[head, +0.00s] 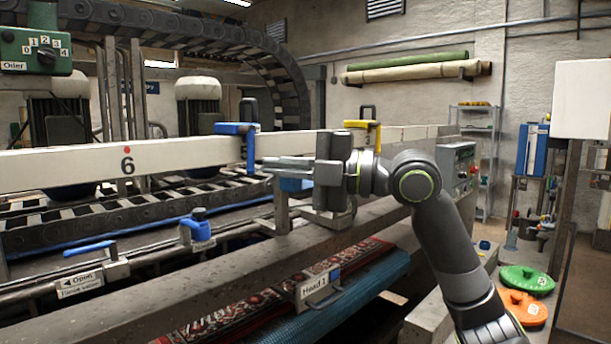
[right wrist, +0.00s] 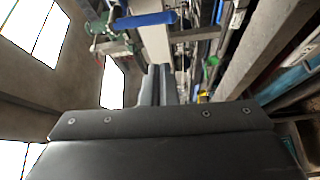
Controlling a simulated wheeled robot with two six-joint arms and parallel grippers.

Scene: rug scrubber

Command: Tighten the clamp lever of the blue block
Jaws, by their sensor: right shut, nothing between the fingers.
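The blue block (head: 234,128) sits on top of the long white beam, right of the red-dotted number 6. A blue lever-like bar (head: 250,152) hangs from its right end down the front of the beam. The block also shows at the top of the right wrist view (right wrist: 145,20). My right gripper (head: 266,164) is shut and empty, its fingers pointing left with the tips close to the bar's lower end. I cannot tell whether they touch it. The fingers also show in the right wrist view (right wrist: 155,72). My left gripper is not in view.
A yellow block (head: 362,125) sits farther right on the white beam (head: 60,168), behind my right wrist. Below are a water valve with a blue handle (head: 90,249), a blue-capped fitting (head: 198,222) and a rolled rug (head: 240,310). Green (head: 526,279) and orange (head: 523,307) lids lie at right.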

